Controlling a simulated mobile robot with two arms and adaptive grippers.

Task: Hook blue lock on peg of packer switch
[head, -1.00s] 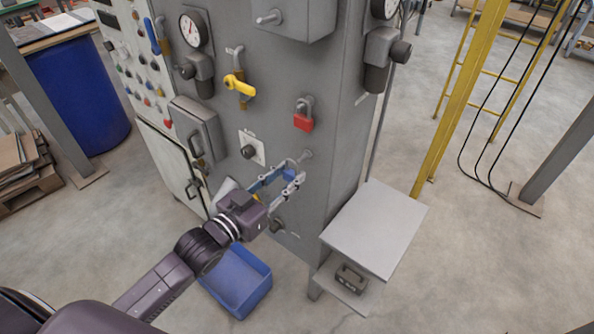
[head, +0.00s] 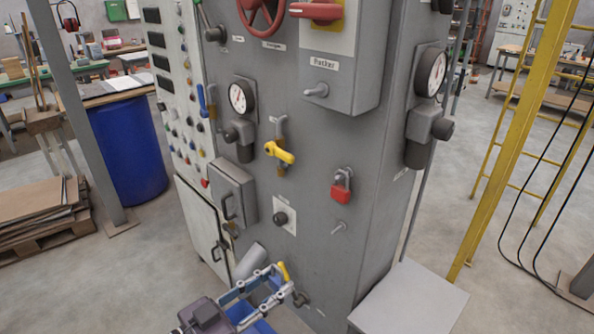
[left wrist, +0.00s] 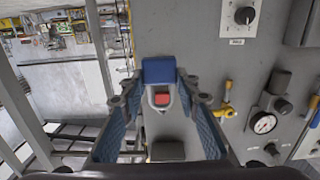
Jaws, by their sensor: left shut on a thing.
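The packer switch is a grey box (head: 345,60) high on the grey cabinet, with a red handle (head: 317,11), a "Packer" label and a bare peg (head: 316,90) below the label. My left gripper (head: 278,284) is low in front of the cabinet, below and left of that peg and well apart from it. It is shut on the blue lock (left wrist: 158,70), which shows between the fingertips in the left wrist view. In the head view the lock is hard to tell from the blue finger pads. My right gripper is out of view.
A red lock (head: 341,190) hangs on the cabinet front, with a bare peg (head: 339,227) below it. A yellow valve handle (head: 279,153) and gauges (head: 238,98) stick out. A grey side table (head: 412,300) stands at lower right.

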